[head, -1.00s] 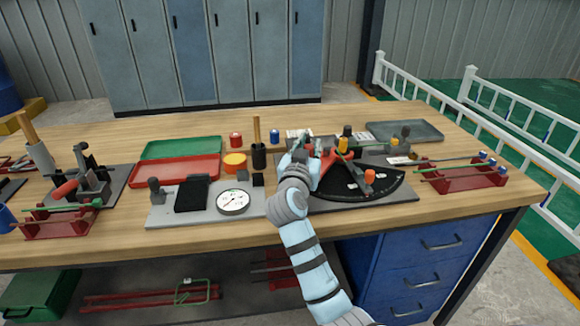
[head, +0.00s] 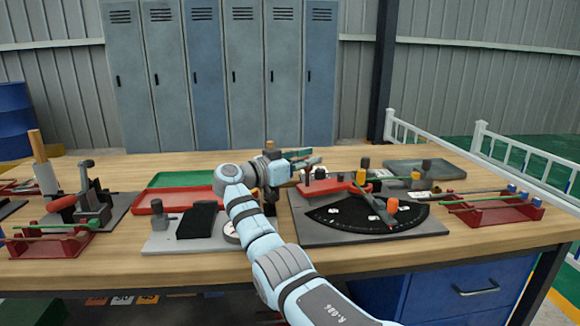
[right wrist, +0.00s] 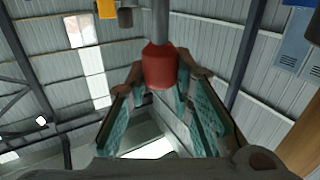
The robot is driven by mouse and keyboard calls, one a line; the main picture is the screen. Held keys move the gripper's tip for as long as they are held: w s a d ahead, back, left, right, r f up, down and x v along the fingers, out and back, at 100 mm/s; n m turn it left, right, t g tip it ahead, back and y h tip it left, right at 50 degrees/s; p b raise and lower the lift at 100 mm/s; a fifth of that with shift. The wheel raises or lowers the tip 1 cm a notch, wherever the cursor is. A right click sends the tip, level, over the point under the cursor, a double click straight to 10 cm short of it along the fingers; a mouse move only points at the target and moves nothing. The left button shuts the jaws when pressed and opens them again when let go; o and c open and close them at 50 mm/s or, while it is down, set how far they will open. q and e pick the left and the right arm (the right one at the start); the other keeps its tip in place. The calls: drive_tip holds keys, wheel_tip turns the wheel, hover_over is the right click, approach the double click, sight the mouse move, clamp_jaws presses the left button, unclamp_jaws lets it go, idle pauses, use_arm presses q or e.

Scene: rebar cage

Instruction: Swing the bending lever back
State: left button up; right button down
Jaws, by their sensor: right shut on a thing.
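The bending station (head: 425,228) is a grey plate with a black fan-shaped scale (head: 350,215). The red arm of the bending lever (head: 335,188) points left from the pivot, and a grey bar with an orange knob (head: 392,205) lies over the scale. My right gripper (head: 303,157) is at the plate's left rear, pointing right. In the right wrist view its teal fingers are around a red grip (right wrist: 159,66) on a grey rod, which I take for the lever's handle. The arm partly hides this contact in the head view. My left gripper is not in view.
A red rack (head: 490,212) with bars stands to the right, and a grey tray (head: 425,170) behind. Left of the plate are a red tray (head: 150,202) and a fixture with a black pad (head: 197,220).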

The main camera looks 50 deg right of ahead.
idle(0.4)
drive_tip(key=c, duration=1.4)
unclamp_jaws()
drive_tip(key=shift+s+d+f, duration=0.1)
drive_tip(key=shift+d, duration=0.1)
drive_tip(key=shift+o, duration=0.2)
drive_tip(key=shift+a, duration=0.15)
drive_tip(key=shift+w+a, duration=0.2)
drive_tip(key=v, duration=1.1)
drive_tip(key=shift+a, duration=0.2)
